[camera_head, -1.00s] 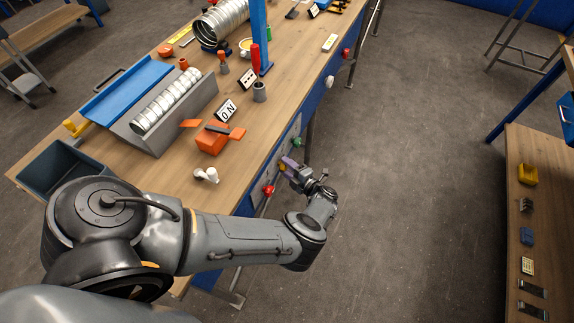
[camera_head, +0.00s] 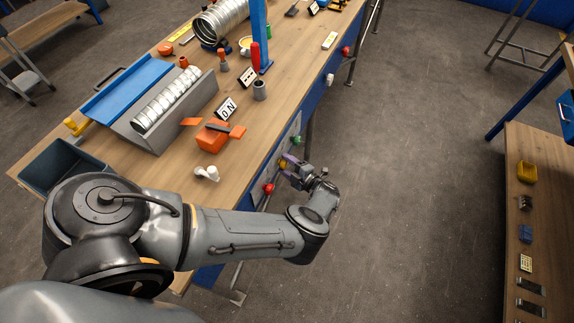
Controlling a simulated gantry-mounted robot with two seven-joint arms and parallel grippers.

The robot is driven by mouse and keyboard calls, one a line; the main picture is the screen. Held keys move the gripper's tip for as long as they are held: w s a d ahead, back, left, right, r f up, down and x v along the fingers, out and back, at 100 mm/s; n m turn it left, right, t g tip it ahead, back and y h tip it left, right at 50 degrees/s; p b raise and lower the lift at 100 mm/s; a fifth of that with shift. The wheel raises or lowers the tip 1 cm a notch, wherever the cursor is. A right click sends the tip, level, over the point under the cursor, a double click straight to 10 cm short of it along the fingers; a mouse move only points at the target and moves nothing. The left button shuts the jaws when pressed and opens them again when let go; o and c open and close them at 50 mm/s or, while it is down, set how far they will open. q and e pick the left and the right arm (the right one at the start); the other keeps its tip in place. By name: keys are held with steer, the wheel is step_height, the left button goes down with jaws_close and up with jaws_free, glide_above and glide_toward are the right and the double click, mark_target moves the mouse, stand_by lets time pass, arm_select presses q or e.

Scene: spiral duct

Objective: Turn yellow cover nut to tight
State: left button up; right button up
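The yellow cover nut (camera_head: 283,164) is on the blue front side of the workbench, between a red knob and a green knob. My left gripper (camera_head: 287,166) is at this front side with its fingers pointing toward the nut. The nut is small in view and partly hidden by the gripper. My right gripper is out of view.
The red knob (camera_head: 268,188) and green knob (camera_head: 295,140) are close on either side of the nut. The workbench top (camera_head: 165,178) carries an orange box (camera_head: 212,138), white fittings (camera_head: 207,173) and spiral duct (camera_head: 168,100). Open floor (camera_head: 400,190) lies to the right.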

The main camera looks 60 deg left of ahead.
arm_select(q)
steer(key=shift+o, duration=1)
steer(key=shift+d, duration=0.1)
steer(key=v, duration=1)
steer(key=shift+d, duration=0.35)
steer(key=shift+w+r, duration=0.1)
